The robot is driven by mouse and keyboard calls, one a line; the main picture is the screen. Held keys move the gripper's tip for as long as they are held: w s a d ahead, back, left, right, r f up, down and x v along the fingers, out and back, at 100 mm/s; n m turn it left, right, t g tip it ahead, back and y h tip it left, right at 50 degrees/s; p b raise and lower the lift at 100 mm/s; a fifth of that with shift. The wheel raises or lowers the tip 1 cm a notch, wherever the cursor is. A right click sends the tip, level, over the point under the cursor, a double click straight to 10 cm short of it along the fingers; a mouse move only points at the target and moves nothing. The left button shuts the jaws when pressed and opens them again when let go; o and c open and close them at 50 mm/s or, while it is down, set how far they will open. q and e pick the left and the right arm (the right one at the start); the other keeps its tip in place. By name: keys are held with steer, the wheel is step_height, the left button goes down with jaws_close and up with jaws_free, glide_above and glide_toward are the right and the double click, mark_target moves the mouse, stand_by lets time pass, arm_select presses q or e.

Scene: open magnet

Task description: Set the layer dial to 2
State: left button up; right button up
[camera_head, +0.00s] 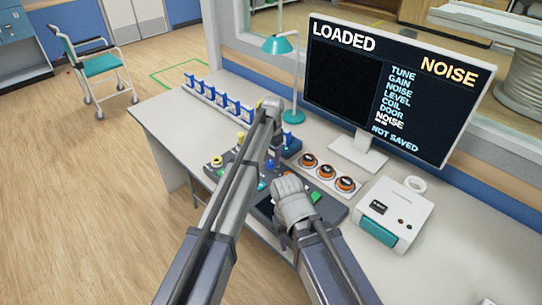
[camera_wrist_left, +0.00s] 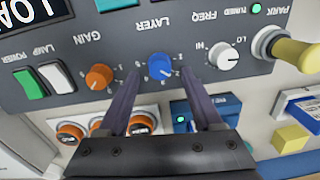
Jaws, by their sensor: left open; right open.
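The blue layer dial (camera_wrist_left: 160,66) sits on the dark console panel under the word LAYER, upside down in the left wrist view. It has a pale pointer mark, but the number it points to is too small to read surely. My left gripper (camera_wrist_left: 160,76) is open, its two dark fingers on either side of the dial; I cannot tell if they touch it. In the head view my left gripper (camera_head: 272,150) is over the console. My right gripper (camera_head: 292,205) is over the near right part of the console; its fingertips are hard to make out.
An orange gain knob (camera_wrist_left: 99,77) and a white frequency knob (camera_wrist_left: 224,56) flank the dial. A yellow park lever (camera_wrist_left: 296,52) sticks out beyond. The monitor (camera_head: 385,90) reads LOADED and NOISE. A white box (camera_head: 395,210) stands right; a teal lamp (camera_head: 292,80) stands behind.

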mark_target(271, 162)
arm_select(q)
step_height(271, 162, up, 6)
steer(key=p, duration=0.4)
steer(key=shift+s+f+p, duration=0.1)
steer(key=shift+p, duration=0.3)
steer(key=shift+f, duration=0.1)
steer(key=s+a+n, duration=0.3)
steer(key=s+a, duration=0.3)
steer(key=s, duration=0.4)
steer(key=s+a+n, duration=0.3)
steer(key=s+a, duration=0.2)
steer(key=s, duration=0.5)
steer(key=s+a+n, duration=0.4)
steer(key=s+a, duration=0.2)
steer(key=s, duration=0.4)
steer(key=s+d+m+y, duration=0.1)
steer(key=s+d+m, duration=0.3)
steer(key=d, duration=0.6)
steer(key=shift+s+d+g, duration=0.3)
steer(key=shift+s+d, duration=0.1)
steer(key=shift+s, duration=0.45)
